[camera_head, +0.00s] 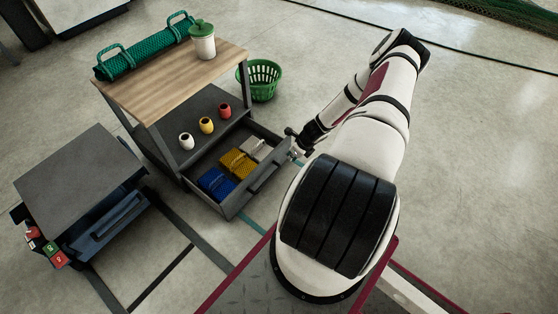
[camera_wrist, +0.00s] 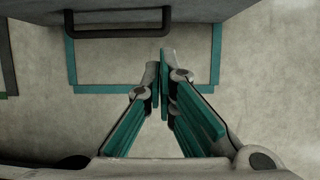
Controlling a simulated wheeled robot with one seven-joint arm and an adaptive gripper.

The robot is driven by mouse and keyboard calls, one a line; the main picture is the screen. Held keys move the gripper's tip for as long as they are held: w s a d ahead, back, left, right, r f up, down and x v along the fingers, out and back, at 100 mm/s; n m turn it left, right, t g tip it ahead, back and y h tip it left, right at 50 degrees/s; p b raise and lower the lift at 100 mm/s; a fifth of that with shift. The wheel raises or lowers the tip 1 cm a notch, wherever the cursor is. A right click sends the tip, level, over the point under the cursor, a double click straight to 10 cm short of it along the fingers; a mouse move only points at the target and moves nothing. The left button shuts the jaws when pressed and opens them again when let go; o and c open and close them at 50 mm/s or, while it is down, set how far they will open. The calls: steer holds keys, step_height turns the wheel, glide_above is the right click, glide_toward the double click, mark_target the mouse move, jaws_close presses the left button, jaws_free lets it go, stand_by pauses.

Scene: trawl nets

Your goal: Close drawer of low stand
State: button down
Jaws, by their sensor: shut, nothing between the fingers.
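A low grey stand (camera_head: 82,180) stands at the left, its dark blue-grey drawer (camera_head: 108,222) with a bar handle sticking out in front. A taller wooden-topped bench (camera_head: 165,78) stands behind it, with a grey drawer (camera_head: 228,204) pulled well out, holding blue, yellow and whitish bundles. My gripper (camera_head: 293,145) is near the right front corner of the bench drawer, far from the low stand. In the wrist view my gripper (camera_wrist: 162,68) is shut and empty over the floor. A grey panel with a dark handle (camera_wrist: 118,34) crosses the top there; contact is not visible.
White, yellow and red small pots (camera_head: 206,125) stand on the bench's lower shelf. A green basket (camera_head: 262,80) stands behind. Floor at the right is clear.

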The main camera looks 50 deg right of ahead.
steer(key=b, duration=0.4)
glide_toward(279, 167)
step_height(279, 167, down, 3)
steer(key=w, duration=0.2)
steer(key=w+b, duration=0.1)
steer(key=shift+w+a+f, duration=0.15)
steer(key=shift+w+f, duration=0.1)
steer(key=shift+f, duration=0.1)
steer(key=shift+w+r, duration=0.1)
steer(key=shift+w, duration=0.45)
